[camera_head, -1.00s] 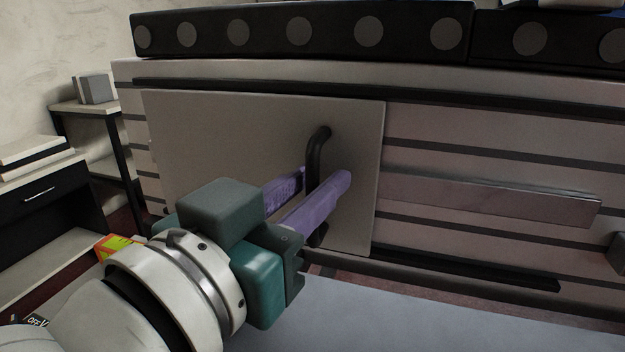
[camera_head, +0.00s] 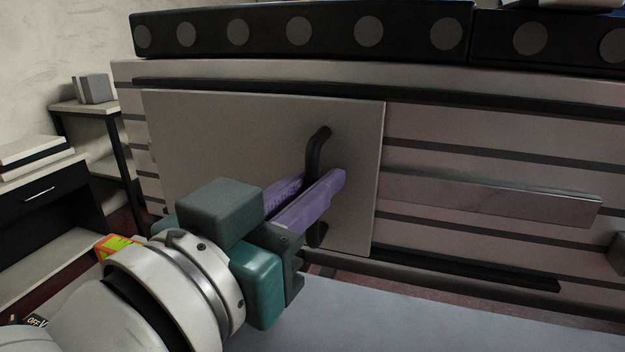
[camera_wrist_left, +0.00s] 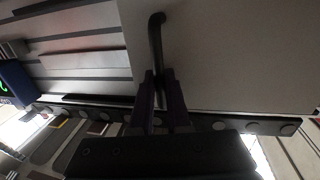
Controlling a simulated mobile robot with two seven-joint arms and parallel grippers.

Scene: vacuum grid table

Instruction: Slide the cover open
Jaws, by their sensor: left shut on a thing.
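The cover (camera_head: 225,130) is a flat beige panel on the front of the slatted table body, in the left half of the head view. A black bar handle (camera_head: 318,150) stands upright near its right edge. My left gripper (camera_head: 325,188) has purple fingers and is shut on the handle around its middle. In the left wrist view the cover (camera_wrist_left: 235,50) fills the upper right, and the handle (camera_wrist_left: 157,40) runs down between the fingers (camera_wrist_left: 162,90). The fingers hide the handle's middle part. My right gripper is not in view.
A dark rail (camera_head: 450,268) runs below the cover and extends right. A metal bar (camera_head: 490,197) sticks out from the slats to the right of the cover. A shelf (camera_head: 85,108) and a dark drawer unit (camera_head: 40,195) stand at the left.

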